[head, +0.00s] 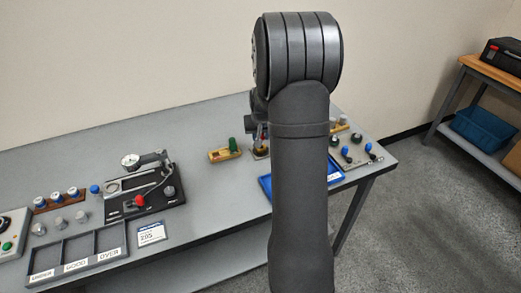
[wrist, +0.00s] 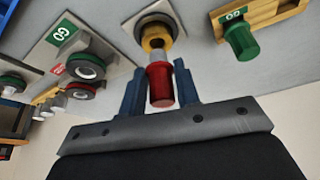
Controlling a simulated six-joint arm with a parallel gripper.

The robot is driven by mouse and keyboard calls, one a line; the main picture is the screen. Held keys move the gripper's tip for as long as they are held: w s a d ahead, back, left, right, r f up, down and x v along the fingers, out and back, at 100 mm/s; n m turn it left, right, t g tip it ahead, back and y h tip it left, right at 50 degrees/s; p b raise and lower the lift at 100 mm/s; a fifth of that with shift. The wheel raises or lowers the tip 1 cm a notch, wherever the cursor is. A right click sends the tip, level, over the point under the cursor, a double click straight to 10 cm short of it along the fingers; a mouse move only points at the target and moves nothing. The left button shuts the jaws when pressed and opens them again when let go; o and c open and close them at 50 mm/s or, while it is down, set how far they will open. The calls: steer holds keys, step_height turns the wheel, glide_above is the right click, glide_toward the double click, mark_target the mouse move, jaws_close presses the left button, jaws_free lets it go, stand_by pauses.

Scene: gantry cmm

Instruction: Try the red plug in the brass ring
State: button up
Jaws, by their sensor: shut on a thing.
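The red plug (wrist: 160,73) is between the blue fingers of my gripper (wrist: 159,82) in the wrist view, and the gripper is shut on it. Its silvery pin end points at the brass ring (wrist: 155,38), which sits on a square grey plate (wrist: 168,14). The pin end is right at the ring's mouth and looks lined up with it. I cannot tell how far it is inside. In the head view my arm hides most of the gripper, and the brass ring (head: 261,151) shows only partly at the arm's left edge.
A green plug (wrist: 240,40) stands at a wooden block (wrist: 262,22) beside the ring. A plate with a GO label (wrist: 62,34) and gauges is on the other side. In the head view, a blue tray (head: 265,187) and dial gauge (head: 131,160) are on the table.

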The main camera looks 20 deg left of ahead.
steer(key=shift+r, duration=1.65)
